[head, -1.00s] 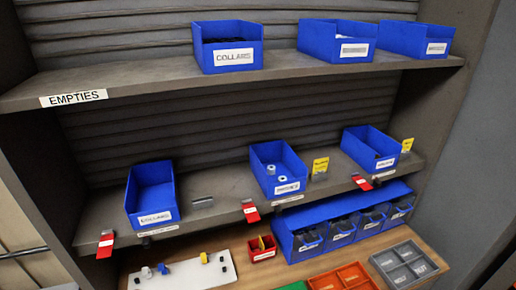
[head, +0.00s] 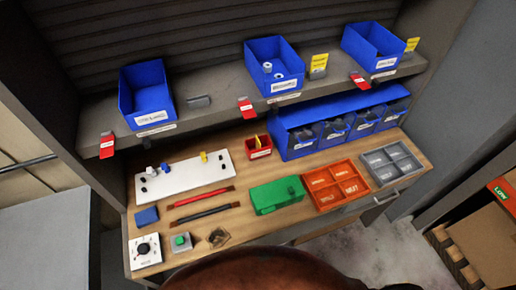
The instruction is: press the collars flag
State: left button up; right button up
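The collars bin (head: 147,98) is a blue open bin at the left end of the middle shelf, and it looks empty. A red flag (head: 107,145) with a pale label hangs at the shelf's front edge, left of this bin. A small flat grey piece (head: 198,101) lies on the shelf just right of the bin. Two more red flags, one in the middle (head: 246,108) and one on the right (head: 358,81), hang along the same edge. Yellow cards stand beside the middle bin (head: 318,66) and the right bin (head: 411,46). Neither gripper shows.
Below the shelf, a wooden bench (head: 230,185) holds a white board (head: 184,176), a green box (head: 277,195), orange trays (head: 338,186), grey trays (head: 392,163) and a dial box (head: 146,251). A grey surface (head: 45,240) stands at lower left.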

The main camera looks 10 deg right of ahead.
aim_at(108, 150)
jog(key=u, duration=0.05)
jog(key=k, duration=0.95)
jog(key=z, duration=0.15)
